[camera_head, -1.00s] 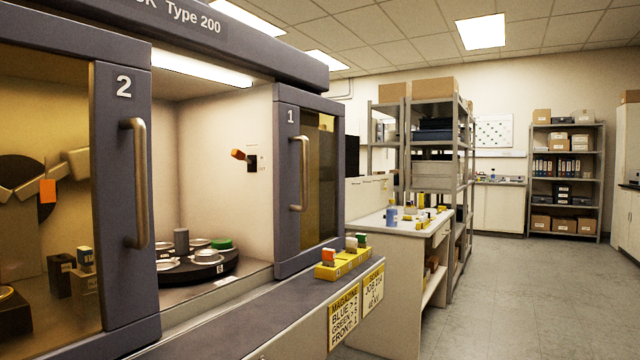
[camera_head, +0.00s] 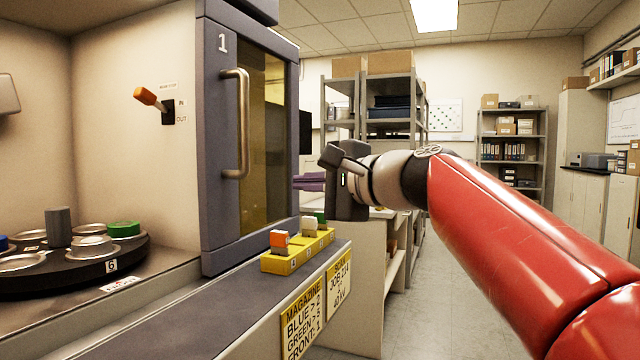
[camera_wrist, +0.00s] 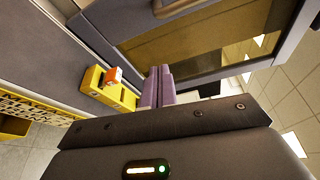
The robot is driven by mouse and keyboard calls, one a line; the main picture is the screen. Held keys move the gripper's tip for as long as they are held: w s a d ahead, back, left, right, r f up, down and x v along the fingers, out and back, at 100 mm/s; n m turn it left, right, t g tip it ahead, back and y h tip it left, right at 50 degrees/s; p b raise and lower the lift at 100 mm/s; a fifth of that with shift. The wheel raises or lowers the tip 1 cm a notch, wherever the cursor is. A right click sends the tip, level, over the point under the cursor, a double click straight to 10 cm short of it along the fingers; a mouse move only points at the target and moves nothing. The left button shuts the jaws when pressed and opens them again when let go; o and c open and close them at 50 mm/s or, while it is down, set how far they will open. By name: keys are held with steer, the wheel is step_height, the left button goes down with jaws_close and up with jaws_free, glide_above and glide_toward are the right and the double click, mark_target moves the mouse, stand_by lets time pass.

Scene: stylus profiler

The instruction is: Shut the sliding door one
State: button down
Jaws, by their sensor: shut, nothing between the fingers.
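Sliding door one (camera_head: 219,130) has a dark frame, a yellow-tinted pane and the label 1. It stands at the right side of the cabinet, with an open bay to its left. Its upright metal handle (camera_head: 236,125) is near the door's left edge. My gripper (camera_head: 298,182) is to the right of the door, with its purple fingers together and empty, pointing left. The fingers (camera_wrist: 158,88) also show in the wrist view, with the door's tinted pane (camera_wrist: 205,35) beyond them. They appear clear of the handle.
A yellow magazine (camera_head: 290,259) with small coloured blocks sits on the ledge (camera_head: 190,312) below the door. Inside the bay are a dark turntable (camera_head: 75,282) with dishes and an orange-tipped lever (camera_head: 146,96). Shelving (camera_head: 375,95) stands behind; floor is open at the right.

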steer(key=x, duration=0.3)
steer(key=p+x, duration=0.1)
steer(key=x, duration=0.2)
steer(key=r+p+x, duration=0.1)
steer(key=x, duration=0.2)
steer(key=shift+w+a, duration=0.15)
steer(key=shift+w, duration=0.15)
steer(key=shift+s+a+r, duration=0.15)
steer(key=shift+s+a, duration=0.3)
steer(key=shift+s, duration=0.35)
steer(key=shift+s+a+r, duration=0.2)
steer(key=shift+s+a, duration=0.25)
steer(key=shift+s, duration=0.4)
